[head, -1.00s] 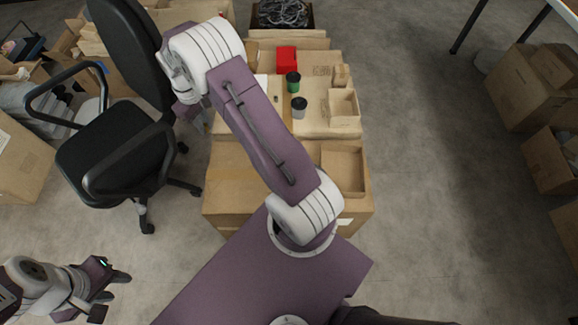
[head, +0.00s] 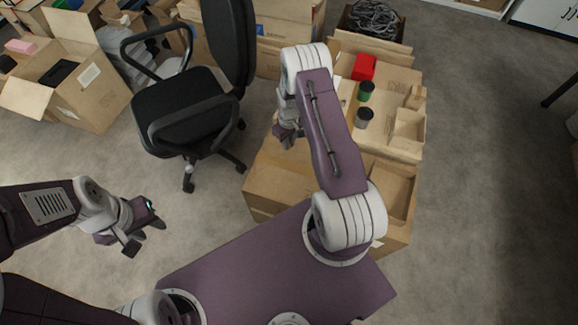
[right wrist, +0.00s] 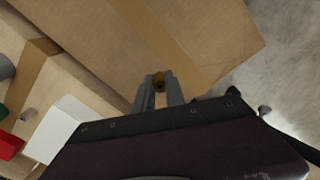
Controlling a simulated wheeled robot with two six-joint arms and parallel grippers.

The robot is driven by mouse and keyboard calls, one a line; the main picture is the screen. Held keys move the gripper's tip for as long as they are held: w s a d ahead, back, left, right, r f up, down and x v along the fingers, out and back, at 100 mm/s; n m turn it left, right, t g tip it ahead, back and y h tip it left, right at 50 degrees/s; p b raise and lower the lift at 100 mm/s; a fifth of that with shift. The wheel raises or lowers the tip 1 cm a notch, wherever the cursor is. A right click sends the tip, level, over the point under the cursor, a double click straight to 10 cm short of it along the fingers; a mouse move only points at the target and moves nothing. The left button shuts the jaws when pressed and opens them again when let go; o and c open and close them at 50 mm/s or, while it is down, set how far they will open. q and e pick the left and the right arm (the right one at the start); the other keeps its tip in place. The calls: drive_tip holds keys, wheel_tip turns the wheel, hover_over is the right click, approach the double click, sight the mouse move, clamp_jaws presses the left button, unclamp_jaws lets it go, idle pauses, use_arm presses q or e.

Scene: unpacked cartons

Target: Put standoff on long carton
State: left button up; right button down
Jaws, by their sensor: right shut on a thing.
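The standoff, a small brass-brown piece (right wrist: 159,85), is between the fingertips of my right gripper (right wrist: 159,77) in the right wrist view. That gripper is shut on it, above a closed brown carton with a tape strip (right wrist: 215,35). The carton appears to be the nearest one (head: 275,178) in the head view, plausibly the long carton, though I cannot be sure. In the head view my right gripper (head: 288,136) shows near this carton's back left side, partly hidden by its arm. My left gripper (head: 146,236) is open and empty above the floor.
Behind are a green-sided cup (head: 366,91), a dark-lidded cup (head: 364,118), a red box (head: 363,67) and a small open box (head: 408,130). An office chair (head: 185,110) stands left of the cartons. Floor at right is clear.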

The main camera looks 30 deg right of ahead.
hover_over(283, 170)
wheel_tip(283, 170, down, 4)
drive_tip(key=shift+a+r, duration=0.1)
drive_tip(key=shift+r, duration=0.05)
drive_tip(key=shift+f+b, duration=0.75)
drive_tip(key=shift+f, duration=1.2)
drive_tip(key=shift+f, duration=0.15)
drive_tip(key=c, duration=1.4)
unclamp_jaws()
